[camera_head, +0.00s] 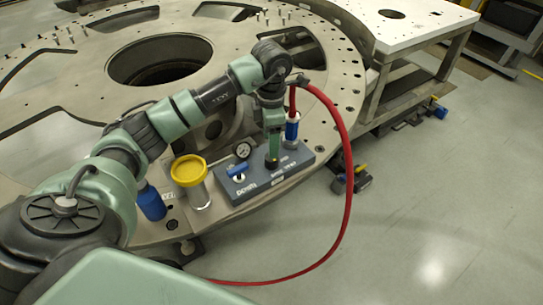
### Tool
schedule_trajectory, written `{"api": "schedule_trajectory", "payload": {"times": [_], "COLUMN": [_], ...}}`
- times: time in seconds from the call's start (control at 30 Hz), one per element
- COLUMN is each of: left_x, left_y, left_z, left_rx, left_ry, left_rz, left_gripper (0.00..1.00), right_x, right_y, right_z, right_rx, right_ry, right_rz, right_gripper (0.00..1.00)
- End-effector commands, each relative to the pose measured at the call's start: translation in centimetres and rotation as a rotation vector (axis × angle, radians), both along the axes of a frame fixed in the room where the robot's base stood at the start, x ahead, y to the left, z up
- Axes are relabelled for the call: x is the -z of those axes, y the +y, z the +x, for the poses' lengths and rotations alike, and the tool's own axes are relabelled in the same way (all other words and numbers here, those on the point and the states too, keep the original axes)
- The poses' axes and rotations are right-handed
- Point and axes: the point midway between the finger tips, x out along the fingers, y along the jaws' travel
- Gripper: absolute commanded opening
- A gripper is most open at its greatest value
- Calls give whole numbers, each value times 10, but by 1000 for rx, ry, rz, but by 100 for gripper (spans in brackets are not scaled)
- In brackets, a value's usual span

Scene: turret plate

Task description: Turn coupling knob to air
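A grey-blue control panel (262,187) sits on the front edge of the round metal plate. It carries a blue lever (237,170) beside a white-lettered label, and a pressure gauge (243,150) stands behind it. My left arm reaches over from the left, and its gripper (272,159) points down at the panel, right of the blue lever. The coupling knob is not clearly visible; the gripper covers that part of the panel. I cannot tell whether the fingers are open, shut or touching a knob. My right gripper is not in view.
A yellow-lidded canister (189,171) and a blue cylinder (151,203) stand left of the panel.

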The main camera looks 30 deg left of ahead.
Motion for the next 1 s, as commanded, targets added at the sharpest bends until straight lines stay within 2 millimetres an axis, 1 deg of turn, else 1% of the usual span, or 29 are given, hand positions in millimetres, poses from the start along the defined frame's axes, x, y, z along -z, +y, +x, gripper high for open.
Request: {"api": "schedule_trajectory", "payload": {"times": [0.1, 0.3, 0.4, 0.53, 0.77, 0.8, 0.83, 0.87, 0.9, 0.97, 1.0], "left_x": [17, 49, 60, 69, 70, 70, 70, 70, 70, 70, 70], "left_y": [-1, -2, -2, -2, -2, -2, -2, -2, -2, -2, -2], "left_z": [-2, -2, -1, 0, 0, 0, 0, 0, 0, 0, 0], "left_rx": [1, 2, 1, 2, 3, 3, 3, 3, 3, 3, 3], "left_ry": [6, 4, 2, -1, -1, -1, -1, -1, -1, -1, -1], "left_rz": [-3, -6, -5, -6, -6, -6, -6, -6, -6, -6, -6], "left_gripper": [60, 60, 60, 60, 60, 57, 48, 40, 29, 12, 1], "right_x": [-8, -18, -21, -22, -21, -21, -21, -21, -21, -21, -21], "right_y": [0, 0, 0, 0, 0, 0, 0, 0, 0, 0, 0], "right_z": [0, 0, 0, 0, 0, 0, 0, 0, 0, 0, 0], "right_rx": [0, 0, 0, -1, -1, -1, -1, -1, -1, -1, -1], "right_ry": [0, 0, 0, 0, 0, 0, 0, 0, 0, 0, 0], "right_rz": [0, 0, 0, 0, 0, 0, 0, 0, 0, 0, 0], "right_gripper": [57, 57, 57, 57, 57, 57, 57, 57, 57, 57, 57]}}
